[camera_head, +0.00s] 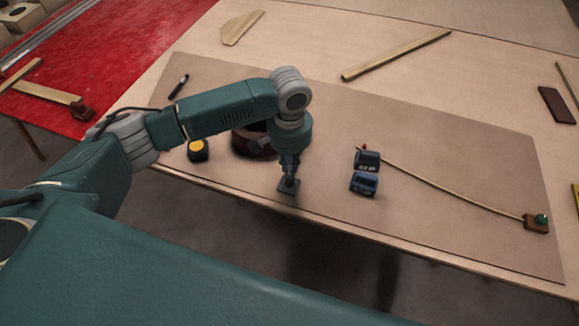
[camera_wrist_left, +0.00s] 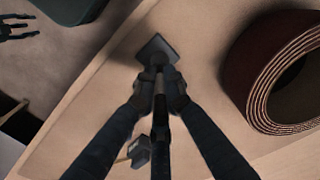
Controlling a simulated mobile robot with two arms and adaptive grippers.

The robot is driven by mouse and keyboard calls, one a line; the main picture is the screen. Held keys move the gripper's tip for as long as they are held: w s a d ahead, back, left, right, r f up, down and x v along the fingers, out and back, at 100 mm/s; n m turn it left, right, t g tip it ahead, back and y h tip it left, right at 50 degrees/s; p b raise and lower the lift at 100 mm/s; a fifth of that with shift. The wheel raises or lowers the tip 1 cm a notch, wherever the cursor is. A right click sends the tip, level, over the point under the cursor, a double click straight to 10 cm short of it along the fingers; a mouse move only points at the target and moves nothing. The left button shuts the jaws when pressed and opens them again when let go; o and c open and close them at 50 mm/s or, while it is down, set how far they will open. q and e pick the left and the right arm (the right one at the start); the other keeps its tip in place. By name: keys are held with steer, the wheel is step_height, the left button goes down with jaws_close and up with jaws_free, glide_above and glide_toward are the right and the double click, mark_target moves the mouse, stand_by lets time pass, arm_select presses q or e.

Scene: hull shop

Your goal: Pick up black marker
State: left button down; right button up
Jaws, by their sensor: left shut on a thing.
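A slim dark marker-like pen (camera_head: 178,86) lies near the far left edge of the brown board in the head view, apart from my gripper. My left gripper (camera_head: 289,172) is low over the board's front edge. Its dark fingers are closed around a thin dark shaft in the left wrist view (camera_wrist_left: 160,88). A dark tool with a flat square end (camera_wrist_left: 157,50) sticks out from the fingertips; the square end (camera_head: 289,188) also shows in the head view. My right gripper (camera_wrist_left: 15,27) shows small at the wrist view's top left, fingers spread and empty.
A dark red coiled roll (camera_wrist_left: 285,75) stands close beside the left gripper. A black and yellow tape measure (camera_head: 198,150) lies to its left. The board's right middle is mostly clear.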

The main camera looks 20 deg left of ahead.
arm_select(q)
step_height(320, 180, up, 20)
steer(key=b, duration=0.1)
stand_by(0.5)
stand_by(0.7)
